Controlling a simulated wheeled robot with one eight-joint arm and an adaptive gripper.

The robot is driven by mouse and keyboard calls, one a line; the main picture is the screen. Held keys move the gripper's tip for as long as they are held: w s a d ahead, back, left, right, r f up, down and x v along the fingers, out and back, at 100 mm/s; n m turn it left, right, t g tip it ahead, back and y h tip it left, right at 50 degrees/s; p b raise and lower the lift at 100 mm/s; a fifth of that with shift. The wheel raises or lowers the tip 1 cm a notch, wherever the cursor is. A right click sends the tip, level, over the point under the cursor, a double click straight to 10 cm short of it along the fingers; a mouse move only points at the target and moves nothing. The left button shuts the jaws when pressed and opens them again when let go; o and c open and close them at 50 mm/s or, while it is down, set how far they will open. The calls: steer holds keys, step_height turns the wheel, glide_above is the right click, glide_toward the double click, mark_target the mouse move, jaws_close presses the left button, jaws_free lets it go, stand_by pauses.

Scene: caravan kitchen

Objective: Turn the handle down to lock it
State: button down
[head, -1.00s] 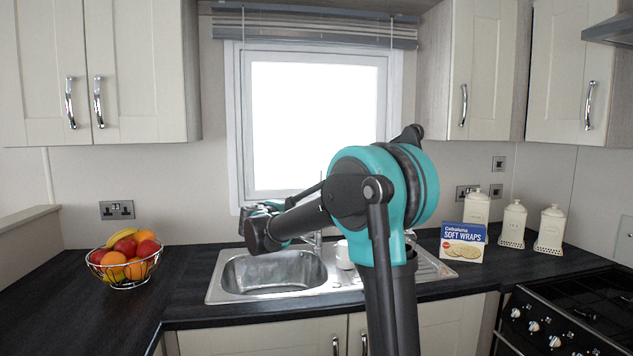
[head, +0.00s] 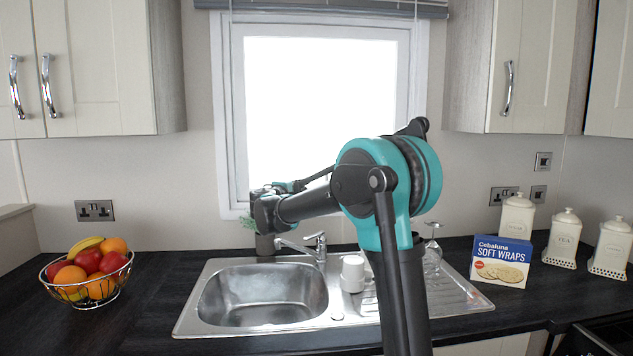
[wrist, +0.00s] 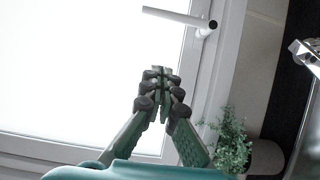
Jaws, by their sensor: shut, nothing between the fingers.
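The window handle (wrist: 175,17) shows in the wrist view as a white bar with a dark round end, lying over the window's edge near the top of the picture. My gripper (wrist: 161,72) is shut and empty, with its fingertips below the handle in that picture and apart from it. The window (head: 320,120) is bright, with a white frame (head: 226,150). In the head view my arm reaches to the window's lower left corner. I cannot make out the handle or my fingers there.
A potted plant (wrist: 232,140) stands close to my fingers at the lower right of the wrist view. Below are the sink (head: 262,292), the tap (head: 305,247) and a white mug (head: 352,273). A fruit bowl (head: 88,279) stands left, a wraps box (head: 501,262) right.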

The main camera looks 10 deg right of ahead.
steer(key=w+d, duration=0.7)
steer(key=d, duration=0.1)
steer(key=shift+w+d, duration=0.15)
steer(key=shift+w, duration=0.25)
steer(key=shift+d+r+m+g, duration=0.1)
steer(key=shift+d+m+g, duration=0.2)
steer(key=shift+d+m, duration=0.15)
steer(key=d+f+m+g+y, duration=0.2)
steer(key=d+f+m+y, duration=0.3)
steer(key=d+m, duration=0.5)
steer(key=shift+d+f+g+y, duration=0.15)
steer(key=shift+d+g+y, duration=0.2)
steer(key=shift+y, duration=0.35)
stand_by(0.6)
steer(key=shift+f, duration=0.1)
stand_by(0.6)
